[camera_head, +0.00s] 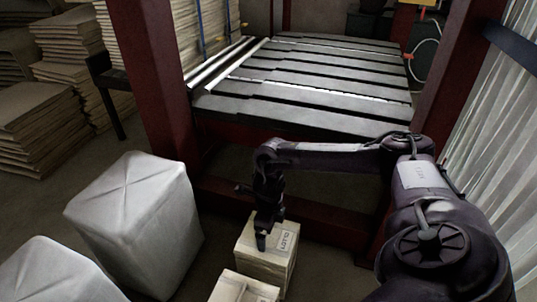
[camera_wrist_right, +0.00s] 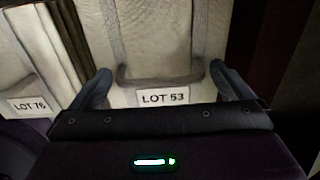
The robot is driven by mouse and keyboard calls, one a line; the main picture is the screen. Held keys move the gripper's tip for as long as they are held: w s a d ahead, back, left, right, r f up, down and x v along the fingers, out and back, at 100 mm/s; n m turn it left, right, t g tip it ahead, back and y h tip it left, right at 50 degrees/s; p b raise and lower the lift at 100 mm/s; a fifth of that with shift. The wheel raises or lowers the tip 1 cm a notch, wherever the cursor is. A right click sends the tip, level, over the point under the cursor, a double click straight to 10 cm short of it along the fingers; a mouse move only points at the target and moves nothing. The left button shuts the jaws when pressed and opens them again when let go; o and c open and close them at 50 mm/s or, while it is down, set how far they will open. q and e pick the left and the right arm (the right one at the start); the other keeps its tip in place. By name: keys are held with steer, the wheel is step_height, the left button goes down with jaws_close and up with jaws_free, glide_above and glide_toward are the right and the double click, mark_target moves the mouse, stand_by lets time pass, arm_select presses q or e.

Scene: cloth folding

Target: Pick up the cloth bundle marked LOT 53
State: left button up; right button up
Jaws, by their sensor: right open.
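The cloth bundle marked LOT 53 (camera_wrist_right: 150,40) is pale, with a strap and a raised handle-like band (camera_wrist_right: 160,80) above its label (camera_wrist_right: 163,97). In the head view a pale, boxy bundle (camera_head: 274,273) stands on the floor under my right gripper (camera_head: 262,238); its label is too small to read fully. In the right wrist view my right gripper (camera_wrist_right: 163,86) is open, with one finger on each side of the band and label. I cannot tell whether the fingers touch the cloth. My left gripper is not in view.
A bundle marked LOT 76 (camera_wrist_right: 15,75) is close on the left. Another pale bundle (camera_head: 238,288) is at the bottom edge. Large white wrapped blocks (camera_head: 140,220) stand left. A red-framed slatted table (camera_head: 310,75) is behind, with stacked cardboard (camera_head: 35,125) at far left.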

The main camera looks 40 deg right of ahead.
steer(key=c, duration=1.7)
steer(key=shift+w+r, duration=0.1)
steer(key=shift+c, duration=0.7)
steer(key=shift+r, duration=0.1)
